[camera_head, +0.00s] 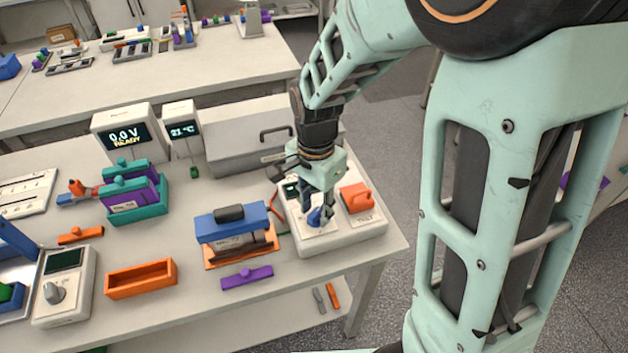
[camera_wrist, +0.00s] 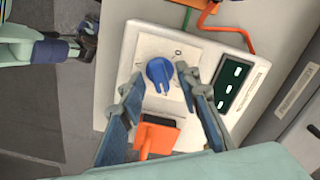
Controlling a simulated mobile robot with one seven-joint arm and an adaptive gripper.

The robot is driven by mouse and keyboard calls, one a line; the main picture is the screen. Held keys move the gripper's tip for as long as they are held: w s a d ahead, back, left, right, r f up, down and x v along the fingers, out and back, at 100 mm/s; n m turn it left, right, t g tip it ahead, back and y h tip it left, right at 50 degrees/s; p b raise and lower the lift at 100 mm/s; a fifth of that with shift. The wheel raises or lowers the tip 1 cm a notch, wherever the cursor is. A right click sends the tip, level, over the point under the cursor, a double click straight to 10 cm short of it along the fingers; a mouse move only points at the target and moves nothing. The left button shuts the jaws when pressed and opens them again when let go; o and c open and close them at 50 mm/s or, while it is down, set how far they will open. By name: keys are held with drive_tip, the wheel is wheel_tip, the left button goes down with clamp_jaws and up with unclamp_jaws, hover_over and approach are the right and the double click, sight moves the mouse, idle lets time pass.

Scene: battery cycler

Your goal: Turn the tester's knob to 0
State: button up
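The tester (camera_head: 352,236) is a white box at the right end of the near table. Its blue knob (camera_wrist: 160,73) sits on a pale dial plate, with a "0" mark near the pointed end of the plate's upper right in the wrist view. The knob also shows in the head view (camera_head: 315,217), partly hidden by my gripper. My gripper (camera_wrist: 160,80) is open over the tester, with a finger on either side of the knob and visible gaps between. Whether the fingertips are down at knob height I cannot tell. The exact knob setting is unclear.
An orange switch (camera_wrist: 155,137) and a dark display (camera_wrist: 235,82) with pale dashes are on the tester beside the knob. A blue-topped block in an orange holder (camera_head: 236,228) stands to the left. A grey case (camera_head: 240,135) stands behind.

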drive_tip(key=shift+f, duration=0.2)
clamp_jaws()
